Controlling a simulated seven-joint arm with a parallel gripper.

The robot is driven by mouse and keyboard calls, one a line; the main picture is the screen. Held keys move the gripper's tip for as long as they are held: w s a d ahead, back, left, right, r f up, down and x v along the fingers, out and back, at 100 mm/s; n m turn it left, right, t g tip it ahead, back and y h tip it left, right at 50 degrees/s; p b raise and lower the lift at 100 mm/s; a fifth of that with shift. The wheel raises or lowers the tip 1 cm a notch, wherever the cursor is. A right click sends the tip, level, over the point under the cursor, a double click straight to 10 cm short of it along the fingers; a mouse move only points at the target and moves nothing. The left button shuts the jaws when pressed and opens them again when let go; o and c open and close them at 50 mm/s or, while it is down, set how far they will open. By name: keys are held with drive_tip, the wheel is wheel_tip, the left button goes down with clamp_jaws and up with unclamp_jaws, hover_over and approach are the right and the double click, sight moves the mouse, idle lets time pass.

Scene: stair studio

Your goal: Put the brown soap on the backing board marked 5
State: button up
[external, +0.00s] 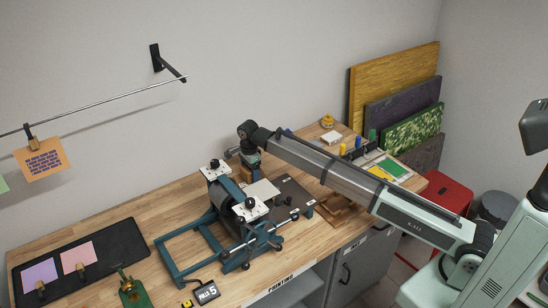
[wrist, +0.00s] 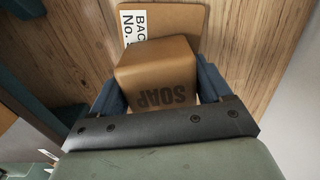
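The brown soap (wrist: 157,78), a tan block with SOAP printed on its face, sits between the two blue fingers of my gripper (wrist: 160,92) in the wrist view. Both fingers lie against its sides, so the gripper looks shut on it. A tan backing board (wrist: 185,18) with a white label reading "BAC… No." shows behind the soap; its number is cut off by the soap. Whether the soap touches the board or hangs above it I cannot tell. In the external view my gripper (external: 250,170) points down behind the teal press; soap and board are not clear there.
The teal press (external: 225,215) stands close in front of my gripper. Grey plates (external: 285,198) lie to its right. A black mat (external: 80,262) with coloured cards is at the left. A hanging rail (external: 100,103) runs along the wall.

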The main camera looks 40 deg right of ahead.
drive_tip(key=o, duration=0.4)
drive_tip(key=shift+r, duration=0.15)
wheel_tip(320, 180, up, 12)
drive_tip(key=shift+r, duration=0.1)
idle(0.4)
